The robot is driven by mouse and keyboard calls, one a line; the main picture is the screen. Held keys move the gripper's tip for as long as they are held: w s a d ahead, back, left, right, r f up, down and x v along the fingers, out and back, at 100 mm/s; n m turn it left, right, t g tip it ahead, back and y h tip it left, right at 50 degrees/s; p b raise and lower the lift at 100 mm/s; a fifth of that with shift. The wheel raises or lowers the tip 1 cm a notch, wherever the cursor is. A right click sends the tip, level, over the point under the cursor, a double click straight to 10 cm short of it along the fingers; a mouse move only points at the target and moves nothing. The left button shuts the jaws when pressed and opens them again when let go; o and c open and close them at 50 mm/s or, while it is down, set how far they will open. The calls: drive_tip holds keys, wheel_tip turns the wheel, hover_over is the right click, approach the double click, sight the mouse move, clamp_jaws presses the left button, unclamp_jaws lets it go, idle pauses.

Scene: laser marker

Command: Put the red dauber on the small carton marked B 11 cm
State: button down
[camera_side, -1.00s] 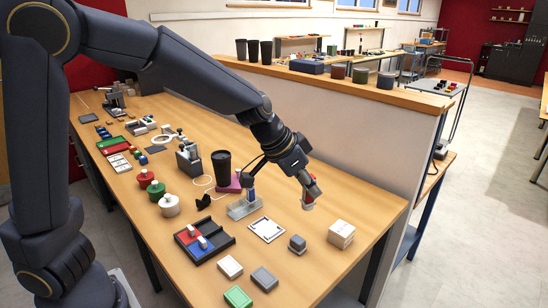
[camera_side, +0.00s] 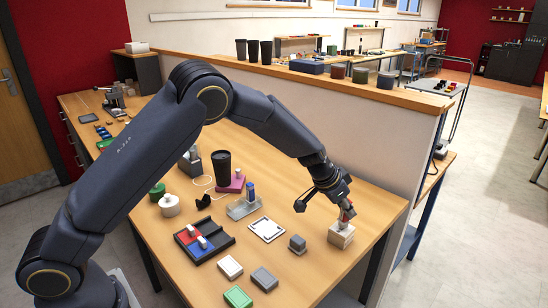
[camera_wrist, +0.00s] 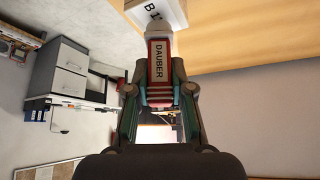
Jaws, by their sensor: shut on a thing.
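My gripper (camera_side: 345,208) is shut on the red dauber (camera_wrist: 158,62), which has a white label reading DAUBER and a pale end. In the side view the dauber (camera_side: 347,214) is at the top of the small whitish carton (camera_side: 340,238), near the right side of the table. In the wrist view the carton (camera_wrist: 140,12) shows at the top edge with part of a letter B. The dauber's pale end (camera_wrist: 158,31) overlaps the carton's edge there. I cannot tell whether the dauber touches the carton.
A small grey block (camera_side: 297,244) stands left of the carton. A white framed plate (camera_side: 266,229) and a clear stand with a blue dauber (camera_side: 250,192) are further left. A black tray (camera_side: 204,240) and several flat pads lie in front. The partition wall (camera_side: 390,140) rises behind.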

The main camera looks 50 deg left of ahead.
drive_tip(key=shift+f, duration=0.2)
drive_tip(key=shift+f, duration=0.2)
drive_tip(key=c, duration=1)
unclamp_jaws()
